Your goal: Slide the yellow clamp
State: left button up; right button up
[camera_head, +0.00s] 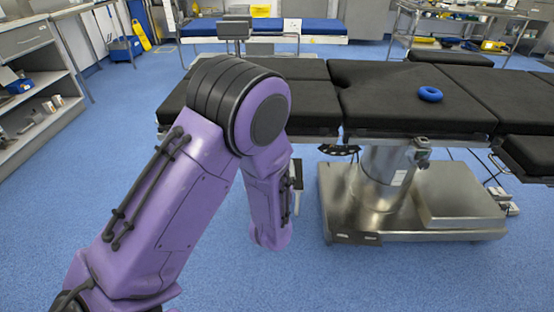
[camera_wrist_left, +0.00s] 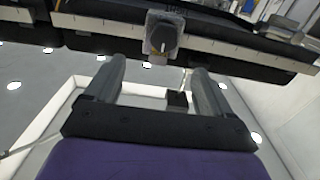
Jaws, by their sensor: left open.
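In the left wrist view, a small block clamp (camera_wrist_left: 163,36) with a round dark knob sits on the pale side rail (camera_wrist_left: 108,24) of the operating table. My right gripper is not in view.
A blue ring (camera_head: 430,94) lies on the table's black padding. The steel table base (camera_head: 410,195) stands right of my arm. Grey shelves (camera_head: 40,105) are at far left. Blue floor (camera_head: 390,278) is open in front. A second blue-topped table (camera_head: 315,27) is behind.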

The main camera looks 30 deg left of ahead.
pick_arm(q)
jog(key=x, duration=0.9)
jog(key=shift+w+f, duration=0.1)
jog(key=shift+f, duration=0.05)
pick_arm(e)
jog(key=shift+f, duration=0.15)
